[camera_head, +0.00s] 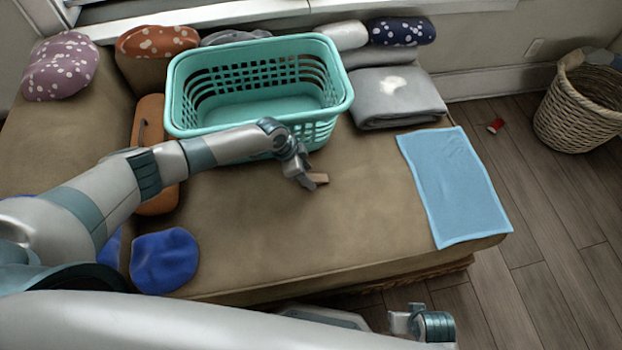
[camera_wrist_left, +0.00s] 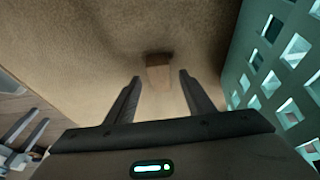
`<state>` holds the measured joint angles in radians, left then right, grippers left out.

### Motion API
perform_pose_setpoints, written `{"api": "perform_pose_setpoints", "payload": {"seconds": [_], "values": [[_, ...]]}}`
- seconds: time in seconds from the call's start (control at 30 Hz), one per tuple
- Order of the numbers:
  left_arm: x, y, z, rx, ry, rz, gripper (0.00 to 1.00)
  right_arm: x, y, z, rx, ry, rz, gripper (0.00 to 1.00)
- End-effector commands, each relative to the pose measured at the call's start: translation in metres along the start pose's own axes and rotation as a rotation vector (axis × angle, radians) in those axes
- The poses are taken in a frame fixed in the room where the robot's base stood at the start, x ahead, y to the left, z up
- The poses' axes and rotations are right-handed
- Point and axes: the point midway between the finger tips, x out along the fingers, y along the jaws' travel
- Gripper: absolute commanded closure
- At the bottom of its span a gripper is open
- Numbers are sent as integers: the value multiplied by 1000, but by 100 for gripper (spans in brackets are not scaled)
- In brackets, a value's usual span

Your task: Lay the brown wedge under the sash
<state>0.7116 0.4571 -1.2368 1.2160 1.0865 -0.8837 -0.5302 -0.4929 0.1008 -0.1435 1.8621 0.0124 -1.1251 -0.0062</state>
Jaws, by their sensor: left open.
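The brown wedge (camera_head: 320,179) is a small block on the tan cushion, in front of the teal basket. In the left wrist view the wedge (camera_wrist_left: 158,72) lies straight ahead, between the tips of my fingers or just beyond them. My left gripper (camera_head: 307,181) is open and low over the cushion at the wedge; it also shows in the left wrist view (camera_wrist_left: 160,77). I cannot tell whether the fingers touch the wedge. A white window frame (camera_head: 200,17) runs along the top edge; the sash is not clearly visible. My right gripper (camera_head: 412,322) is low at the front, its jaws unclear.
The teal basket (camera_head: 180,120) stands close behind my left gripper. Folded grey cloth (camera_head: 395,97), a blue cloth (camera_head: 455,185) and dotted cushions (camera_head: 158,41) lie around. An orange-brown case (camera_head: 158,200) is under my left arm. The cushion's front middle is clear.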

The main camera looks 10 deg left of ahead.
Motion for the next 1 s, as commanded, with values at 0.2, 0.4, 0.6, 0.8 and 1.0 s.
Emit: {"api": "perform_pose_setpoints", "payload": {"seconds": [0.2, 0.4, 0.6, 0.8, 1.0], "values": [[9, 0, 0, 1, 0, -1, 52, -9, 0, -7, -1, 13, 0, 56], [9, 0, 0, 1, 0, -1, 52, -9, 0, -5, 0, 10, 0, 56], [9, 0, 0, 1, 0, -1, 52, -6, 0, -2, 0, 3, 0, 56], [9, 0, 0, 1, 0, -1, 96, -6, 0, -2, 0, 3, 0, 56], [8, 0, 0, 1, 0, -1, 99, -6, 0, -2, 0, 3, 0, 56]]}}
